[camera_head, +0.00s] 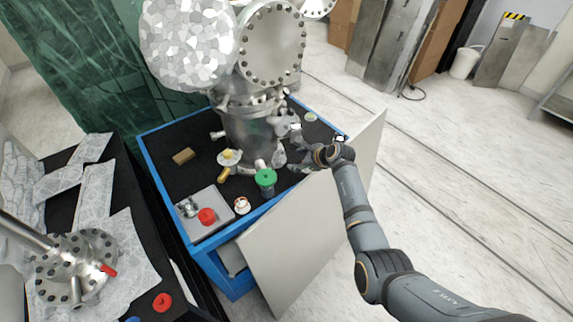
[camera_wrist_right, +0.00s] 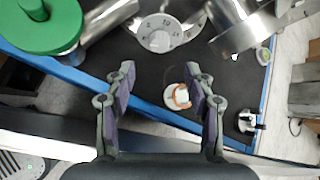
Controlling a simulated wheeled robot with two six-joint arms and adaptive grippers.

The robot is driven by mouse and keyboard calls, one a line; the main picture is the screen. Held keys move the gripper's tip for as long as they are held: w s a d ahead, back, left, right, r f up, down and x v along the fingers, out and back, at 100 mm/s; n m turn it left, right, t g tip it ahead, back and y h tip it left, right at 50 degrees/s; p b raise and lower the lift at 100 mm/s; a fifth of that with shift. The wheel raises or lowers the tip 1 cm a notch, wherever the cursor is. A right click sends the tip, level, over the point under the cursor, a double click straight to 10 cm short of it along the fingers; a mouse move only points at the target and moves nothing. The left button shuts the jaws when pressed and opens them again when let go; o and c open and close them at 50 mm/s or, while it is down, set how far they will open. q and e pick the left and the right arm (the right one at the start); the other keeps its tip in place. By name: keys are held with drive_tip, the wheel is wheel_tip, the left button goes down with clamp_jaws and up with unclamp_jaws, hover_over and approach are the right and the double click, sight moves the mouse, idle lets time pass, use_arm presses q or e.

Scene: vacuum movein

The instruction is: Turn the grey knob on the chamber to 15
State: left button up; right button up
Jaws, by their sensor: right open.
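The grey knob (camera_wrist_right: 160,32) is a round dial with number marks, on the chamber's side at the top middle of the right wrist view. In the head view I cannot pick it out clearly beside my gripper. The metal chamber (camera_head: 250,135) stands on the black-topped blue cart. My right gripper (camera_head: 300,162) is beside the chamber's right side. In the right wrist view my right gripper (camera_wrist_right: 163,88) has its fingers spread, with nothing held. The knob lies beyond the fingertips, apart from them. My left gripper does not show.
A green handwheel (camera_wrist_right: 45,22) is left of the knob. A white and orange round part (camera_wrist_right: 177,97) shows between my fingers, lower than the knob. A red button (camera_head: 207,215) sits on a grey box.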

sight(284, 161)
drive_tip(key=b+x, duration=0.5)
drive_tip(key=x, duration=0.2)
drive_tip(key=shift+f, duration=0.15)
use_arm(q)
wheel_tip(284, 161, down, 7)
use_arm(e)
drive_tip(key=shift+w+a+f, duration=0.35)
drive_tip(key=shift+w+a, duration=0.05)
drive_tip(key=shift+a, duration=0.05)
clamp_jaws()
drive_tip(key=shift+f+m+g+b, duration=0.15)
drive_tip(key=shift+m+g+b, duration=0.15)
drive_tip(key=shift+b, duration=0.45)
drive_tip(key=shift+d+m, duration=0.1)
drive_tip(key=shift+m, duration=0.2)
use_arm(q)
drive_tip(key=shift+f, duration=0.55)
use_arm(e)
unclamp_jaws()
